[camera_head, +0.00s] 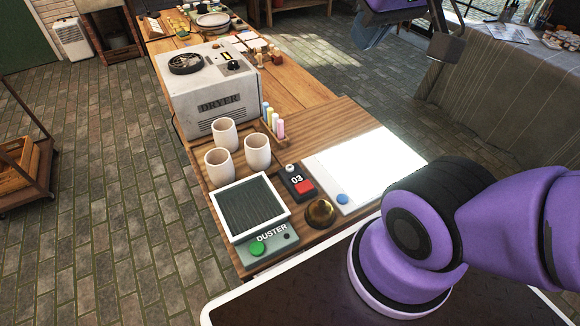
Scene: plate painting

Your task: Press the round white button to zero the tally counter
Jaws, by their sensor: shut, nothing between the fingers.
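The tally counter (298,183) is a small dark box on the wooden table, showing 03. My gripper (371,36) shows only partly at the top edge, right of centre. It is shut and empty, held high and well apart from the counter. Nothing covers the counter or its white button.
Three pale cups (223,134) and a dryer (210,88) stand behind the counter. A duster (250,213) with a green button is to its left. A brass dome (321,213) is just in front. A bright white panel (365,165) with a blue button lies to the right.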

